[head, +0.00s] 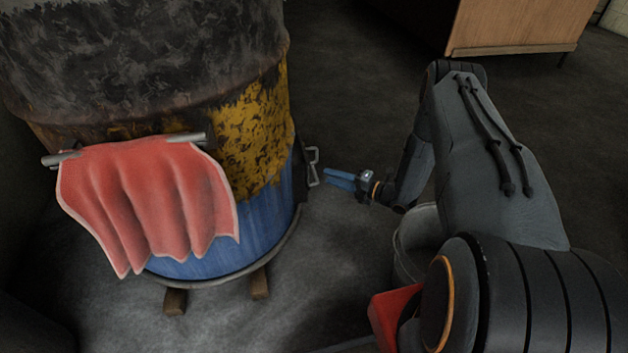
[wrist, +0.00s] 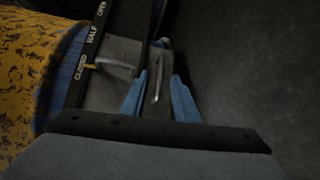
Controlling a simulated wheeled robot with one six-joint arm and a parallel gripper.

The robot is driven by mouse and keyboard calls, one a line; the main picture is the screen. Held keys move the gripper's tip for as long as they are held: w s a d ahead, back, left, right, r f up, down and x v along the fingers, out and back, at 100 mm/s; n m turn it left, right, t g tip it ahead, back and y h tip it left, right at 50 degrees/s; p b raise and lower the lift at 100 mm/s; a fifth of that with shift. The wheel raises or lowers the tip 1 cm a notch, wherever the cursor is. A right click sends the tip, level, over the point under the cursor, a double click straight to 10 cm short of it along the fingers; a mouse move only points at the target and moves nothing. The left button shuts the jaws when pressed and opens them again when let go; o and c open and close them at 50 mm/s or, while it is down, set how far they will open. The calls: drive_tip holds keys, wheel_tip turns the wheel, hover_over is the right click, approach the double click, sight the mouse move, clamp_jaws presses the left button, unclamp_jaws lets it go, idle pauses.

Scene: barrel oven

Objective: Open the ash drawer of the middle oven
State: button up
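The barrel oven (head: 262,215), blackened on top and worn yellow over blue below, stands at the left in the head view. A grey metal handle (head: 313,167) sticks out from its right side, low down. My gripper (head: 338,180) points left at this handle, with its blue fingers apart and empty. In the wrist view the handle (wrist: 157,88) shows between the two fingertips of my gripper (wrist: 160,95), seemingly just beyond them. The drawer front appears closed against the barrel. Beside it, a small lever (wrist: 114,66) stands at the CLOSED mark of a labelled strip (wrist: 91,40).
A red cloth (head: 150,205) hangs over a bar on the barrel's front. Wooden blocks (head: 260,284) lie under the barrel. A grey bucket (head: 408,250) stands below my arm, near a red object (head: 385,318). A wooden cabinet (head: 520,22) stands behind.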

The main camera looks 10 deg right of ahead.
sight(315, 172)
drive_tip(key=b+x, duration=0.3)
drive_tip(key=x, duration=0.4)
drive_tip(key=shift+w+a+f, duration=0.1)
drive_tip(key=shift+a+f, duration=0.1)
drive_tip(key=shift+a, duration=0.15)
clamp_jaws()
